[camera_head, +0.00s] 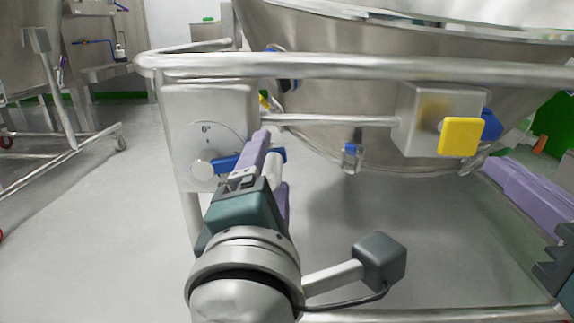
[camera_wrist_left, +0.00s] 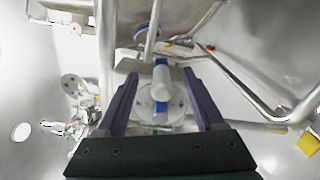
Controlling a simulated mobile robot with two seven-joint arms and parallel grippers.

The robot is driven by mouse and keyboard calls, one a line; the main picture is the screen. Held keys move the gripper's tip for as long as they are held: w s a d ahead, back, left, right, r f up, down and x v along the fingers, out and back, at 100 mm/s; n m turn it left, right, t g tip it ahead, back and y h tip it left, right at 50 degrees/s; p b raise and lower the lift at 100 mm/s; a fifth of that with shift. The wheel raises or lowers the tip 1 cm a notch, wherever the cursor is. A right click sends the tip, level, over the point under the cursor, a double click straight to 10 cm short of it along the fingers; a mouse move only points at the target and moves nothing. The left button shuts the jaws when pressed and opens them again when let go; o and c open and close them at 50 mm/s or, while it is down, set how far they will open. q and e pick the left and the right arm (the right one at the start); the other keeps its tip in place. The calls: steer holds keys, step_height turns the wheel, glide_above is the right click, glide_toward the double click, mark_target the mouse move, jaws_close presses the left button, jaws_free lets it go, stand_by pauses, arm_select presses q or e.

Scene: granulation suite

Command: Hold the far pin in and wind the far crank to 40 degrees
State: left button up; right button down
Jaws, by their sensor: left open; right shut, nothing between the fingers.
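The crank is a blue arm (camera_head: 228,163) on a pale round dial (camera_head: 207,145) marked 0° at the top, on a steel plate at the left of the frame. It points right from its hub. Its white handle (camera_wrist_left: 161,76) stands between the fingers of my left gripper (camera_wrist_left: 160,72), which is open around it; I cannot tell whether they touch. In the head view my left gripper (camera_head: 272,150) partly covers the crank. A yellow square knob (camera_head: 460,137), possibly the pin, sticks out of a steel box (camera_head: 418,118). My right gripper (camera_head: 494,168) is shut and empty, below and right of it.
A steel tube rail (camera_head: 350,66) runs across above the crank and the box. A large steel vessel (camera_head: 330,110) hangs behind it. A blue part (camera_head: 491,124) shows behind the yellow knob. The floor at the left is clear; another wheeled frame (camera_head: 75,145) stands farther left.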

arm_select(q)
steer(key=s, duration=1)
steer(key=shift+r, duration=0.1)
